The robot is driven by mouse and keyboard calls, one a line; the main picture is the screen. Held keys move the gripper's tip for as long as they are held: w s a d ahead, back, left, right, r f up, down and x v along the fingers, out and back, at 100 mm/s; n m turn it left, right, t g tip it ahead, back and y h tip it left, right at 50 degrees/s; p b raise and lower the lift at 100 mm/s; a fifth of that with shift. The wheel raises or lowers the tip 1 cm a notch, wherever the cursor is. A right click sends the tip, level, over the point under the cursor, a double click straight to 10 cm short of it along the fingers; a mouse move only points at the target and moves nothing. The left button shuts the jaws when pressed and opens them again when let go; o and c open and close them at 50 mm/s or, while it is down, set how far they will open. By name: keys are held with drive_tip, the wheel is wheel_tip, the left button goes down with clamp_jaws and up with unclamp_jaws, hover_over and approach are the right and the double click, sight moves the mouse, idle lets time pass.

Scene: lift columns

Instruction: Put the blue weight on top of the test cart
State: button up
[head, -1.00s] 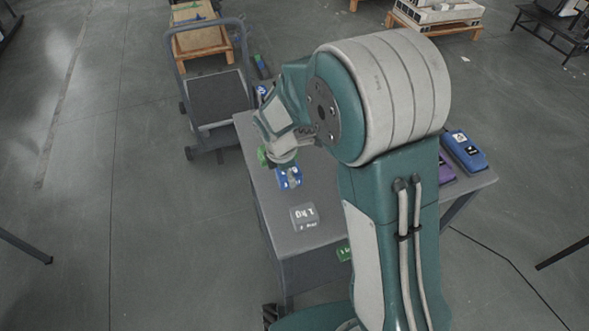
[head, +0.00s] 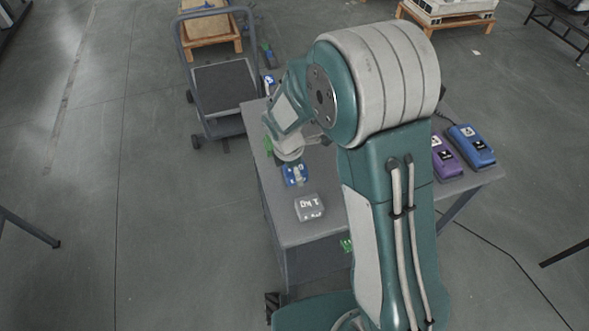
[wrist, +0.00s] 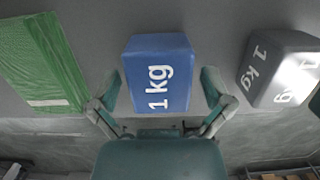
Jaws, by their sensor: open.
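The blue weight (wrist: 160,75), marked "1 kg", sits on the grey table (head: 322,228); in the head view it shows just below my wrist (head: 295,173). In the wrist view my gripper (wrist: 160,92) is open, with one finger on each side of the blue weight's near part. I cannot tell whether the fingers touch it. In the head view my own arm hides the fingers. The test cart is likely the wheeled cart (head: 222,88) with a dark flat deck and a push handle, standing on the floor beyond the table; its deck looks empty.
A grey 1 kg weight (wrist: 279,68) stands right of the blue one, and a green block (wrist: 42,62) lies left. A purple device (head: 446,160) and a blue device (head: 470,146) lie at the table's right. A wooden pallet (head: 212,38) stands behind the cart. Floor left is clear.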

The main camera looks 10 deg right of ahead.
drive_tip(key=shift+r, duration=0.1)
wheel_tip(320, 180, up, 12)
drive_tip(key=a, duration=0.1)
drive_tip(key=shift+s+a, duration=0.2)
drive_tip(key=shift+a, duration=0.2)
idle(0.4)
